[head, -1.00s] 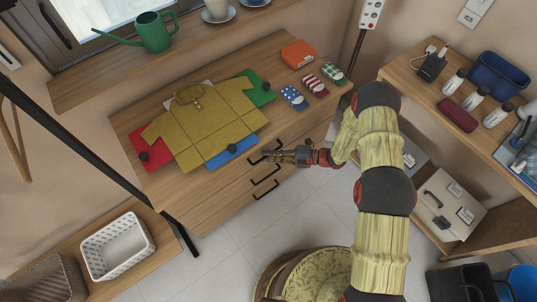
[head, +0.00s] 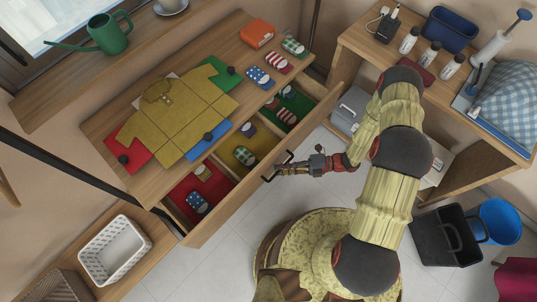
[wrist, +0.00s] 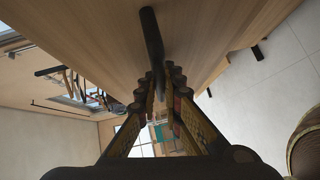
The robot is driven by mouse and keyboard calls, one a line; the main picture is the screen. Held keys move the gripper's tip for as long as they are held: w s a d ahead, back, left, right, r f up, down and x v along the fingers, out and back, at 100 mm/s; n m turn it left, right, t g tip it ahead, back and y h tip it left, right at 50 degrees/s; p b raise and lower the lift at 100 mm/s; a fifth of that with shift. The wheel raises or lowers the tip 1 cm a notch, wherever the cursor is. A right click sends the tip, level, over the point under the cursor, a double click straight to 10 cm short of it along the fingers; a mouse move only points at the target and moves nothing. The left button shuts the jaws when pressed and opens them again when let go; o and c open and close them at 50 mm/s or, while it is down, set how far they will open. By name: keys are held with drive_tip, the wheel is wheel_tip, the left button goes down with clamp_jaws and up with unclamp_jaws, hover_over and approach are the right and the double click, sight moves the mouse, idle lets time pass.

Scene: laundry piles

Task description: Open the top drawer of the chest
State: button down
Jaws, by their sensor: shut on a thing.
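The chest (head: 95,130) has its top drawer (head: 230,212) pulled well out. Its inside shows three compartments lined red at left, yellow in the middle and green at right, with folded socks in them. My gripper (head: 281,171) is shut on the black handle (head: 270,179) at the middle of the drawer front. In the wrist view the handle (wrist: 151,35) runs between the fingertips (wrist: 158,80).
A mustard shirt (head: 175,115) on coloured cloths and several folded socks lie on the chest top. Clear tiled floor (head: 235,255) lies before the drawer. A side desk (head: 355,45), a black bin (head: 445,240) and a blue bucket (head: 498,220) stand at right. A white basket (head: 115,248) is lower left.

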drive_tip(key=shift+s+d, duration=0.95)
drive_tip(key=shift+d, duration=0.2)
drive_tip(key=shift+s+d, duration=0.95)
drive_tip(key=shift+d, duration=0.2)
drive_tip(key=c, duration=2)
unclamp_jaws()
drive_tip(key=shift+c, duration=0.2)
drive_tip(key=shift+o, duration=0.6)
drive_tip(key=w+d+r, duration=0.1)
drive_tip(key=d, duration=1)
drive_tip(key=shift+d+r, duration=0.3)
drive_tip(key=shift+d, duration=0.1)
